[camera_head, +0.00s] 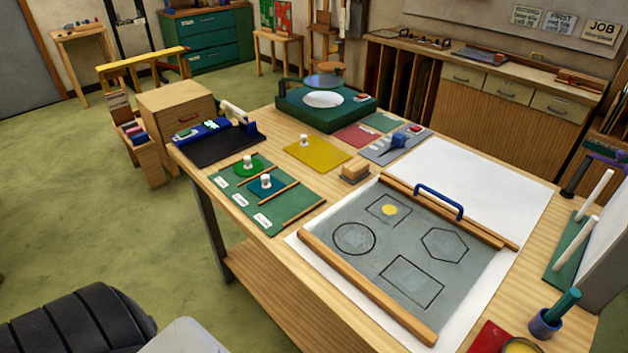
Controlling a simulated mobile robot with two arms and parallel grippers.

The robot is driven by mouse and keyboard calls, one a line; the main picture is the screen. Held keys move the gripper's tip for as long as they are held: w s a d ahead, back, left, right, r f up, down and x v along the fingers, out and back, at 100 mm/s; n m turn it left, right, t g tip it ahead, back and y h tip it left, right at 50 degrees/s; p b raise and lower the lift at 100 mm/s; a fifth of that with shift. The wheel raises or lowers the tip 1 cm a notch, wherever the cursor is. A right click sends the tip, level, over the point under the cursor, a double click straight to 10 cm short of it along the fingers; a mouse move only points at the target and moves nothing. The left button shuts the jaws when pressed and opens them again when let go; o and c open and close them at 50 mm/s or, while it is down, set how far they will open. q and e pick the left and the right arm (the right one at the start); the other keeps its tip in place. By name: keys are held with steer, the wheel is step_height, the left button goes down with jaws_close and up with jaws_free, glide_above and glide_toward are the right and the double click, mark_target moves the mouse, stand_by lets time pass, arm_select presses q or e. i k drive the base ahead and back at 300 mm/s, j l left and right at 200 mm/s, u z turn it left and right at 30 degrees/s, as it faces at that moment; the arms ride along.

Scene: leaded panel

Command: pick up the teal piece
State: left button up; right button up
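The teal piece (266,191) is a flat shape with a white knob on top. It lies in the middle slot of a green sorting board (284,222) at the left front of the workbench. Thin wooden strips divide the board, and small white labels run along its left side. A green round piece (248,171) with a similar white knob lies in the slot behind it. The front slot looks empty. Nothing covers the teal piece.
A grey panel (395,253) with drawn outlines and wooden side bars lies right of the board, a blue handle (440,199) over its back bar. A yellow sheet (318,155) with a white knob and a wooden block (355,173) lie behind. White sheet (480,180) is bare.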

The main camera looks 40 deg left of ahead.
mark_target(268, 186)
steer(key=j+z, duration=0.2)
steer(key=j, duration=0.3)
steer(key=j+z, duration=0.25)
steer(key=j, duration=0.25)
steer(key=k+j+z, duration=0.2)
steer(key=j, duration=0.25)
steer(key=k+j+z, duration=0.1)
steer(key=j+z, duration=0.15)
steer(key=j, duration=0.2)
